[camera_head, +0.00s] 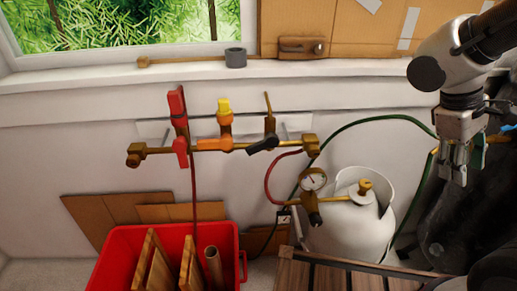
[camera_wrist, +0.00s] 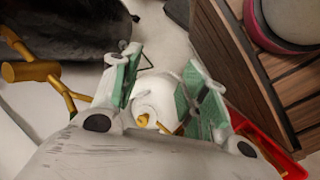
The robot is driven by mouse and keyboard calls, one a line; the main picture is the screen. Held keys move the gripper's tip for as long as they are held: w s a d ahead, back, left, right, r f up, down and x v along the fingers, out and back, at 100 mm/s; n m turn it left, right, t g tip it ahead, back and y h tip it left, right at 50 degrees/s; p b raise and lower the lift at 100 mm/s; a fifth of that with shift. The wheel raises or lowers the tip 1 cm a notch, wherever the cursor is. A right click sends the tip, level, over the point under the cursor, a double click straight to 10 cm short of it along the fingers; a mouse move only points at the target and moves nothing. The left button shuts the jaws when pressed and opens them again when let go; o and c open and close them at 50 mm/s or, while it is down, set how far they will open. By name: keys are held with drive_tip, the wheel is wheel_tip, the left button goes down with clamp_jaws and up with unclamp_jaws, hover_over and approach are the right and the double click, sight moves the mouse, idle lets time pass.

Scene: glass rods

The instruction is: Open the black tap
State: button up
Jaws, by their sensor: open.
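The black tap (camera_head: 264,145) has a dark lever and sits on the right part of the brass pipe (camera_head: 207,148) along the wall. Its lever slants down to the left across the pipe. An orange tap (camera_head: 212,144) and a red tap (camera_head: 181,150) sit to its left on the same pipe. My gripper (camera_head: 456,165) is at the right of the head view, well away from the taps, pointing down. In the wrist view my gripper (camera_wrist: 160,100) has its green-padded fingers apart, with nothing held between them. The black tap does not show clearly in the wrist view.
A white gas cylinder (camera_head: 345,235) with a gauge (camera_head: 313,180) stands below the pipe's right end. A red crate (camera_head: 125,240) with boards stands at lower left. A slatted wooden table (camera_head: 340,275) is in front. A green hose (camera_head: 375,121) runs along the wall.

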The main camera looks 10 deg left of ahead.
drive_tip(key=w+a+f+n+t+h, duration=0.3)
drive_tip(key=w+a+n+t, duration=0.25)
drive_tip(key=a, duration=0.25)
drive_tip(key=w+a+f+n+t+h, duration=0.3)
drive_tip(key=w+a+n+t, duration=0.25)
drive_tip(key=a, duration=0.25)
drive_tip(key=n+t+y, duration=0.7)
drive_tip(key=n+y, duration=0.1)
drive_tip(key=y, duration=0.9)
approach(257, 150)
drive_tip(key=x, duration=1)
drive_tip(key=shift+w+a+r, duration=0.1)
drive_tip(key=shift+w+a, duration=0.05)
drive_tip(key=shift+w, duration=0.05)
clamp_jaws()
